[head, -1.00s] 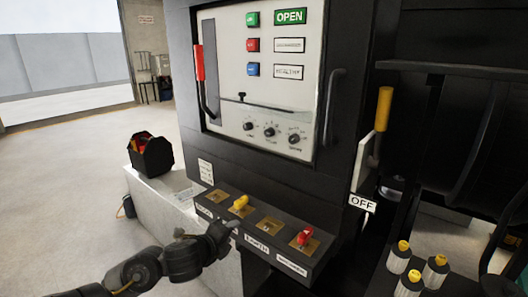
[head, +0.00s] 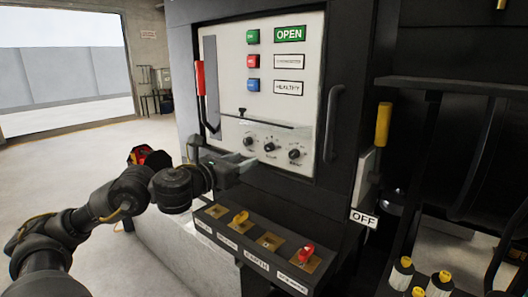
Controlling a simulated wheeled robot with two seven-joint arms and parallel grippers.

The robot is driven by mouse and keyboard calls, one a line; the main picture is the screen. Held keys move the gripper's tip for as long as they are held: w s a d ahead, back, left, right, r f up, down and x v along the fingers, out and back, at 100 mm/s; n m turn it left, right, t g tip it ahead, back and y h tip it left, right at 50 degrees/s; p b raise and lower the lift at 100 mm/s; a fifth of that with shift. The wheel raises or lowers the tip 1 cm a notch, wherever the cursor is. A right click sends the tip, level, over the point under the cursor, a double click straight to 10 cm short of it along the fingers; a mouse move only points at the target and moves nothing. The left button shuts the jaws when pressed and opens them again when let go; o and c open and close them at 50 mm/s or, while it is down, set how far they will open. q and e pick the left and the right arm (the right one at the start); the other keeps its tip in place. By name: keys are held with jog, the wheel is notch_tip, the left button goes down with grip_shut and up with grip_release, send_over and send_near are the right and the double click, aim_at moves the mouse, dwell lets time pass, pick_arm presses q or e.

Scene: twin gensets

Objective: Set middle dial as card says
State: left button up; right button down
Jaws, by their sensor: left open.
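The white control panel (head: 312,110) carries a row of three black dials low on its face. The middle dial (head: 269,147) sits between the left dial (head: 248,141) and the right dial (head: 294,154); its pointer is too small to read. My left gripper (head: 236,166) is open and empty, just left of and below the dials, apart from the middle dial as far as I can tell. No card with a readable dial setting shows; small print under the dials is illegible. My right gripper is not in view.
A vertical handle (head: 332,122) stands right of the dials. A red-handled lever (head: 201,80) is at left, a yellow-handled lever (head: 383,124) at right.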

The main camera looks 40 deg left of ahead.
aim_at(267, 149)
pick_arm(q)
jog(key=w+p, duration=0.2)
jog(key=w, duration=0.2)
jog(key=w+p, duration=0.1)
jog(key=w, duration=0.4)
jog(key=shift+a+r+p, duration=0.1)
jog(key=shift+a+p, duration=0.1)
jog(key=shift+p, duration=0.15)
jog(key=shift+w, duration=0.3)
jog(key=shift+c, duration=1)
jog(key=c, duration=0.7)
jog(key=shift+d, duration=0.1)
jog(key=shift+c, duration=0.4)
jog(key=shift+f, duration=0.2)
